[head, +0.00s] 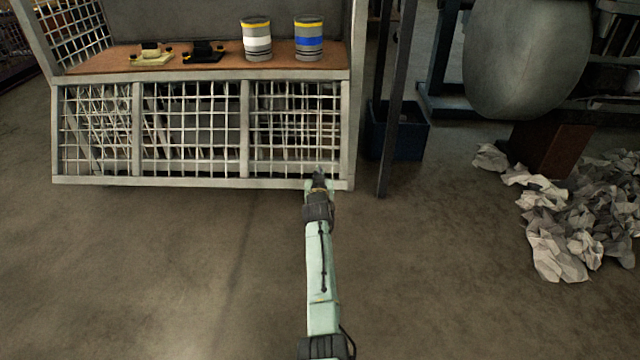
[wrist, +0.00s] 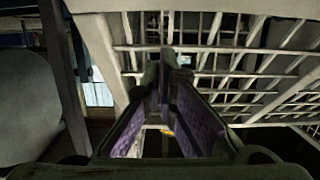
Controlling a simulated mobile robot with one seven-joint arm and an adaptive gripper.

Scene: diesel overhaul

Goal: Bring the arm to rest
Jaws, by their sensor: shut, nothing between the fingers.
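My arm reaches straight forward from the bottom of the head view, low over the floor. My gripper (head: 319,178) is at its far end, in front of the lower right corner of the caged bench. In the wrist view the gripper (wrist: 165,60) shows from behind, its fingers together with nothing between them. The bench's white mesh (wrist: 220,35) lies beyond and beside the fingers. I cannot tell how far the fingertips are from the mesh.
The caged bench (head: 200,182) carries two cans (head: 257,42) (head: 309,40) and two small fixtures, one cream (head: 152,57) and one black (head: 203,52). A dark post (head: 394,110) and blue bin (head: 412,135) stand right of it. Crumpled paper (head: 575,215) lies at right. The left floor is clear.

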